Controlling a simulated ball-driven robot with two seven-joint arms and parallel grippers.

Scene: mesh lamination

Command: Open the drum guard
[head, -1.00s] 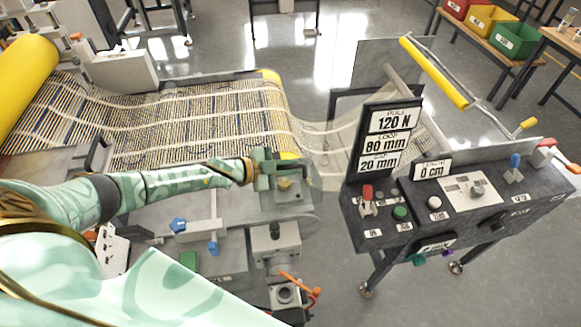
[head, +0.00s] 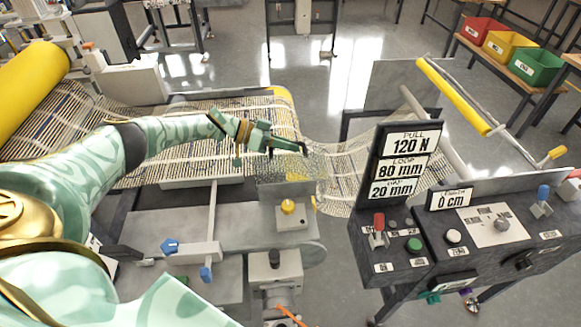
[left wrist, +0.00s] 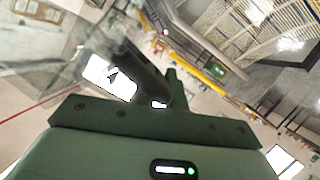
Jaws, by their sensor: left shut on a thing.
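The drum guard (head: 287,168) appears as a speckled, see-through panel over the end of the machine, near the yellow roller part. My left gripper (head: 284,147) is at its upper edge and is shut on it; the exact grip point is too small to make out. In the left wrist view, a dark bar-like piece (left wrist: 145,80) lies just past the green gripper body, with a hazy see-through sheet to the left. My right gripper is not in view.
A yellow knob (head: 288,206) sits on a box in front of the guard. The control console (head: 480,235) with its display sign (head: 404,165) stands to the right. Striped mesh web (head: 190,130) runs over the machine bed.

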